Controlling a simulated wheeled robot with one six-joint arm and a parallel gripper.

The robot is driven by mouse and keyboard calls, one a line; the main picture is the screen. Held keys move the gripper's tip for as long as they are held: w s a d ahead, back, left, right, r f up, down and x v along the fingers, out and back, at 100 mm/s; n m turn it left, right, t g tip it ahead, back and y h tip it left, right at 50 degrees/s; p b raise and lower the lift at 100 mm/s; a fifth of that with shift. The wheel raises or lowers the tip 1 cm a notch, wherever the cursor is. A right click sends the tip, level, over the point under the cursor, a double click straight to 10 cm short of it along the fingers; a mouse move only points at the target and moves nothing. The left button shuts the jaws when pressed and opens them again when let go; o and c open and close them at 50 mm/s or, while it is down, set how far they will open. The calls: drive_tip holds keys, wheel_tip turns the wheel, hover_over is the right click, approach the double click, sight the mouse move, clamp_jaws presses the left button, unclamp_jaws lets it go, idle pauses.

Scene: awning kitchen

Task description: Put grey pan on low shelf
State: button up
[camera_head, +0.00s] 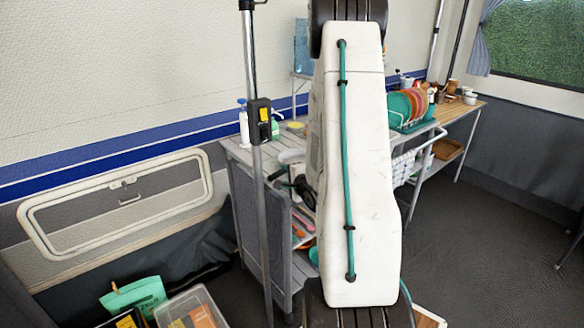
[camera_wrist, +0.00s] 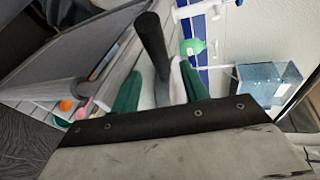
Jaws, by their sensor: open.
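My gripper (camera_wrist: 160,70) shows in the wrist view with its two green fingers apart. A dark, rounded handle (camera_wrist: 150,45) stands between and beyond the fingers; it looks like a pan handle. A greyish part lies below it between the fingers, but I cannot tell whether it is the pan's body. I cannot see contact with either finger. In the head view my arm hides most of this area, and only a dark shape shows at its left edge. A low shelf (camera_head: 302,243) with orange and green items on it is partly visible inside the grey cabinet, left of my arm.
The grey counter (camera_head: 240,152) carries a soap bottle (camera_head: 244,122). A dish rack with coloured plates (camera_head: 412,106) stands right of my arm. A metal pole (camera_head: 262,200) stands in front of the cabinet. A clear bin (camera_head: 190,308) is at lower left. Floor at right is open.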

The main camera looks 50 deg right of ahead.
sight(282, 173)
drive_tip(key=x, duration=0.4)
drive_tip(key=shift+w+a+r, duration=0.1)
drive_tip(key=shift+w, duration=0.1)
clamp_jaws()
drive_tip(key=shift+r, duration=0.2)
